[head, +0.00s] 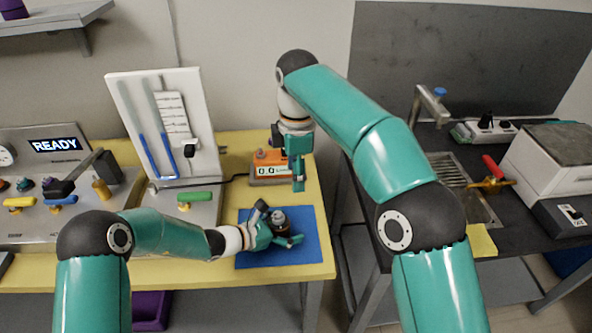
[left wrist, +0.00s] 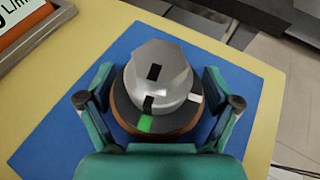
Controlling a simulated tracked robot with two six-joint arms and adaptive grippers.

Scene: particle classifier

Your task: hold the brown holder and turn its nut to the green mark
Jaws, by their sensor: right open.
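The brown holder (left wrist: 122,112) stands upright on a blue mat (head: 300,257). A grey hexagonal nut (left wrist: 165,62) with black marks sits on top. The dark ring around the nut's base bears a green mark (left wrist: 145,124) on the near side and a white mark to the right. The nut's lower black mark points roughly at the green mark. My left gripper (head: 278,226) has its fingers on both sides of the holder, closed about its body; the contact is partly hidden. My right gripper (head: 298,178) is open and empty, pointing down behind and above the mat.
A white panel (head: 170,120) with blue tubes and a READY console (head: 55,147) stand left. A dark counter with a sink is at the right, beyond a gap.

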